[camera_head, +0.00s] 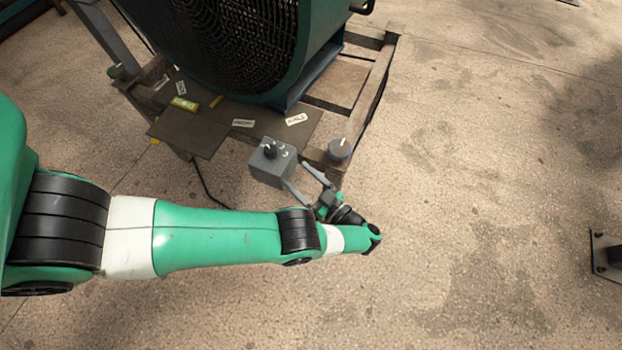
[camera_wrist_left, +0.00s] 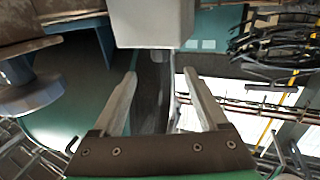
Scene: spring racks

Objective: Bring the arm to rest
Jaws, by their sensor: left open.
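My left arm (camera_head: 220,240) reaches in from the left across the head view. Its left gripper (camera_head: 294,174) points up and left towards a grey box (camera_head: 266,172) with a black knob on top. In the left wrist view the two fingers of the gripper (camera_wrist_left: 160,76) are spread apart with nothing between them. The grey box (camera_wrist_left: 150,22) shows at the top of that view, beyond the fingertips. I cannot tell whether a fingertip touches it. My right gripper is in neither view.
A large green fan housing (camera_head: 316,50) stands on a wooden pallet (camera_head: 372,88). A dark board (camera_head: 187,138) with small labels lies at its front. A round blue-grey container (camera_head: 340,150) sits on the pallet corner. The concrete floor (camera_head: 480,200) to the right is mostly clear.

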